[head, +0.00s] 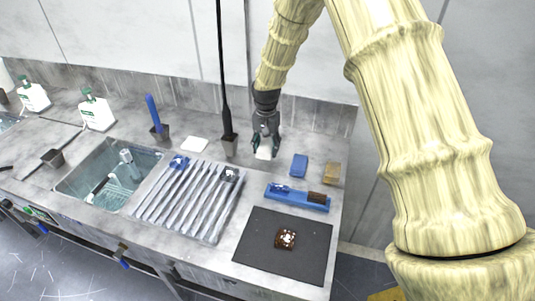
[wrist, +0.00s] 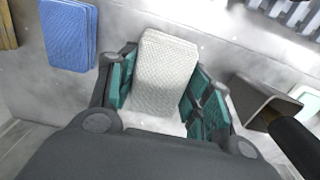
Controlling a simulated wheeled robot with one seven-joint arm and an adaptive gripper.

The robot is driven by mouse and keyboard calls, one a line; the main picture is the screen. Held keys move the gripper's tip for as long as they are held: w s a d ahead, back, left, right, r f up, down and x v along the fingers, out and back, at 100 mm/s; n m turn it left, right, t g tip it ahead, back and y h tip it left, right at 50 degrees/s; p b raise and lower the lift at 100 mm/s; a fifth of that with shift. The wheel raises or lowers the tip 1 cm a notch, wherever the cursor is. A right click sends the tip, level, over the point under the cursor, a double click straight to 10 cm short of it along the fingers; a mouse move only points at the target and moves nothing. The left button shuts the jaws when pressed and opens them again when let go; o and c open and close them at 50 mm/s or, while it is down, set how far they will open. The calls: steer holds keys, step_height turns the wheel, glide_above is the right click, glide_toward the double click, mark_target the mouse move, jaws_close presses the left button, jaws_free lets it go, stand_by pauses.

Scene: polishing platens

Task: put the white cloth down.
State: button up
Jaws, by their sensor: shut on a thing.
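The white cloth (wrist: 165,70) is a folded, textured pad between the green-lined fingers of my gripper (wrist: 163,95) in the wrist view. My gripper is shut on it. In the head view my gripper (head: 266,143) points down over the back part of the counter, with the white cloth (head: 264,153) at its fingertips. I cannot tell whether the cloth touches the counter.
A blue cloth (head: 299,165) and a tan block (head: 331,173) lie to the right. A dark holder with a tall rod (head: 229,145) stands close on the left. A ribbed tray (head: 215,232), blue caddy (head: 297,199) and dark mat (head: 305,233) are in front.

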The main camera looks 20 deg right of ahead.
mark_target(267, 162)
steer(key=shift+s+f+p, duration=0.1)
steer(key=shift+f+p, duration=0.55)
steer(key=shift+f, duration=1.6)
steer(key=shift+f, duration=0.1)
steer(key=o, duration=0.9)
steer(key=shift+r+b, duration=1.9)
steer(key=shift+r, duration=4.25)
